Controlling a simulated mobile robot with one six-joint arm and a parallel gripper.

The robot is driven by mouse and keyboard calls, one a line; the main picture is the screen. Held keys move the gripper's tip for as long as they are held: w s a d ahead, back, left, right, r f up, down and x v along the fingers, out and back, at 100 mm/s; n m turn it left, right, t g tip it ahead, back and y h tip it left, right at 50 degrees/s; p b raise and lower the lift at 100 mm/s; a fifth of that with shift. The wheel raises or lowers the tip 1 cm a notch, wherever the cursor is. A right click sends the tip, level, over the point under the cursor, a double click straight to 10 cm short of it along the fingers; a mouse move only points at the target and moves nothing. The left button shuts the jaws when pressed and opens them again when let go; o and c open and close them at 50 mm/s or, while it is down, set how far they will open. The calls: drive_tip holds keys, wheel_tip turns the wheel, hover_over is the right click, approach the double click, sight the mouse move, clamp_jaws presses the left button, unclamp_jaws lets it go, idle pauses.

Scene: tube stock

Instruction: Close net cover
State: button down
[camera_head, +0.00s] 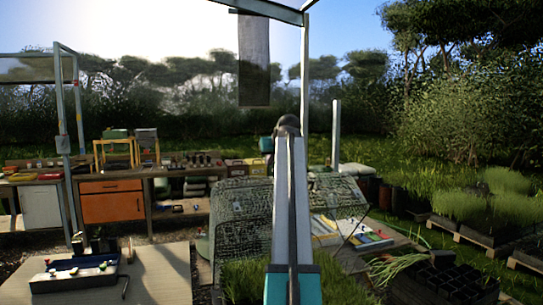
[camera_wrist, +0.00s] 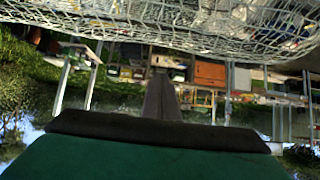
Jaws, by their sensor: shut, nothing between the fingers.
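The net cover (camera_head: 238,225) is a grey wire mesh that bulges up on both sides of my arm in the head view. My arm hides its middle. In the wrist view, which looks upside down, the mesh (camera_wrist: 210,22) spans the top of the picture. My gripper (camera_wrist: 162,82) shows there as dark fingers close together, shut and empty, below the mesh in the picture. A gap shows between the fingertips and the mesh. Green seedlings (camera_head: 245,280) stand in front of the mesh.
A tray with small coloured items (camera_head: 72,273) lies on a pale table at left. A bench with an orange cabinet (camera_head: 112,201) stands behind. Coloured strips (camera_head: 365,236) lie right of the mesh, with a black cell tray (camera_head: 440,285) and potted plants farther right. A frame post (camera_head: 304,75) rises behind.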

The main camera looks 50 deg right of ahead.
sight(272, 175)
drive_tip(key=shift+s+a+f, duration=0.25)
drive_tip(key=shift+s+a, duration=0.25)
drive_tip(key=shift+s, duration=0.1)
drive_tip(key=shift+s+a+f+p, duration=0.4)
drive_tip(key=shift+s+f+p, duration=0.15)
drive_tip(key=shift+s+f, duration=0.1)
drive_tip(key=shift+a+f, duration=0.1)
drive_tip(key=shift+a, duration=0.05)
